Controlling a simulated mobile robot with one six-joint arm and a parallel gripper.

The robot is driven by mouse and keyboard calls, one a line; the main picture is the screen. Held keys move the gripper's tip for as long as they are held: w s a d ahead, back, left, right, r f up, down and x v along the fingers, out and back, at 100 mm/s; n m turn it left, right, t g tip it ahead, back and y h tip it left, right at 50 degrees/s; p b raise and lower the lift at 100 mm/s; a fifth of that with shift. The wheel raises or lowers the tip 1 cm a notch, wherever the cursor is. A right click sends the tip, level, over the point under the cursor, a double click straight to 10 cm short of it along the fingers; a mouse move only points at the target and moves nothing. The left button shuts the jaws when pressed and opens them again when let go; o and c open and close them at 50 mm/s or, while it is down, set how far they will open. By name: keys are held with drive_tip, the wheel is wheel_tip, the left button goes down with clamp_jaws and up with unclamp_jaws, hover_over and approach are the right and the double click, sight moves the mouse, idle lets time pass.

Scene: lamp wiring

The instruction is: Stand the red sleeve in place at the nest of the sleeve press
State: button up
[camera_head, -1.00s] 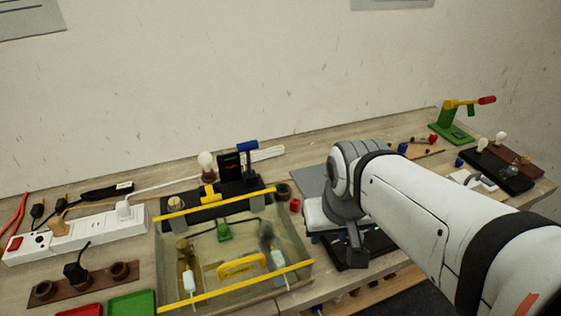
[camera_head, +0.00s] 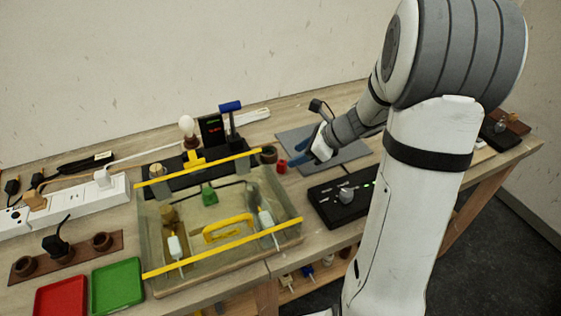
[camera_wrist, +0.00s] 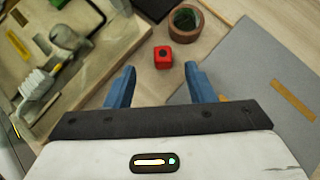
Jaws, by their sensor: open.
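The red sleeve (camera_head: 281,167) stands on the bench just right of the clear tray. In the wrist view the sleeve (camera_wrist: 163,60) is a small red piece with a dark hole in its top. My gripper (camera_head: 294,155) is open and empty, with blue fingers spread. In the wrist view the sleeve appears just beyond and between the fingertips (camera_wrist: 159,73), not gripped. I cannot make out the sleeve press or its nest for certain now; my arm covers the bench's right part.
A brown ring (camera_wrist: 185,23) stands close to the sleeve. The clear tray (camera_head: 150,225) with yellow bars is on the left. A grey mat (camera_head: 350,155) lies under my wrist. A black control box (camera_head: 335,205) sits in front.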

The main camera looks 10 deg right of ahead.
sight(283, 162)
drive_tip(key=shift+w+a+f, duration=0.1)
drive_tip(key=shift+w+f, duration=0.2)
drive_tip(key=shift+f, duration=0.1)
drive_tip(key=x, duration=0.7)
drive_tip(key=shift+f, duration=0.1)
drive_tip(key=shift+c, duration=0.2)
clamp_jaws()
wheel_tip(283, 162, up, 10)
drive_tip(key=shift+r+p, duration=0.1)
drive_tip(key=shift+p, duration=0.45)
drive_tip(key=w+f+m+t+h, duration=0.1)
drive_tip(key=m, duration=0.1)
drive_tip(key=w+f+m+t+h, duration=0.1)
drive_tip(key=w+m, duration=0.1)
drive_tip(key=w+f+m+t+h, duration=0.1)
drive_tip(key=f+m, duration=0.1)
drive_tip(key=shift+w+a+m+h, duration=0.1)
drive_tip(key=shift+w+m+h, duration=0.1)
drive_tip(key=shift+m+h, duration=0.15)
drive_tip(key=shift+s+d+f+m+t+h, duration=0.15)
drive_tip(key=shift+f+m+h, duration=0.2)
drive_tip(key=shift+m, duration=0.05)
drive_tip(key=shift+s+d+f+m+t+h, duration=0.1)
drive_tip(key=shift+d+f+m+t+h, duration=0.05)
drive_tip(key=shift+f+m+h, duration=0.2)
